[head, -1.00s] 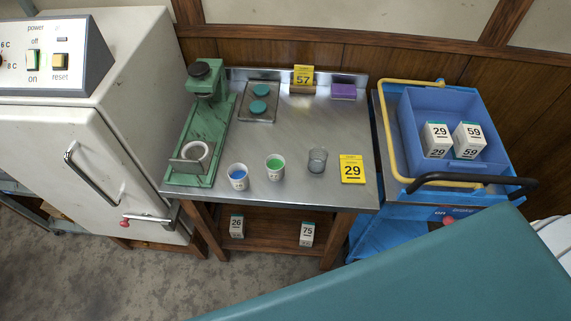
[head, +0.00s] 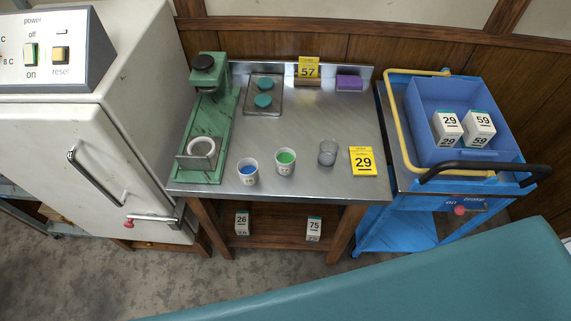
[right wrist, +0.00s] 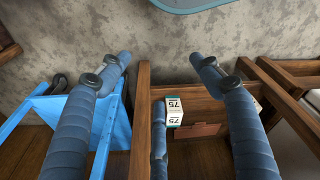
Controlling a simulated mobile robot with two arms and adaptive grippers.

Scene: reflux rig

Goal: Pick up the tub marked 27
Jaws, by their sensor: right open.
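I cannot make out the number 27 on anything. On the steel-topped table (head: 305,180) in the head view stand a small white cup with blue contents (head: 248,173), one with green contents (head: 286,163) and a clear grey cup (head: 327,153). Marks on the blue and green cups are too small to read. My right gripper (right wrist: 162,62) is open and empty in the right wrist view. The white box marked 75 (right wrist: 173,110) shows below and between its fingers, apart from them. My left gripper is in neither view.
A box marked 26 (head: 242,223) is on the table's lower shelf. A green press (head: 208,125) and yellow signs 57 (head: 308,69) and 29 (head: 362,161) stand above. The blue trolley (head: 398,235) holds boxes 29 and 59. A teal surface (head: 430,285) fills the front.

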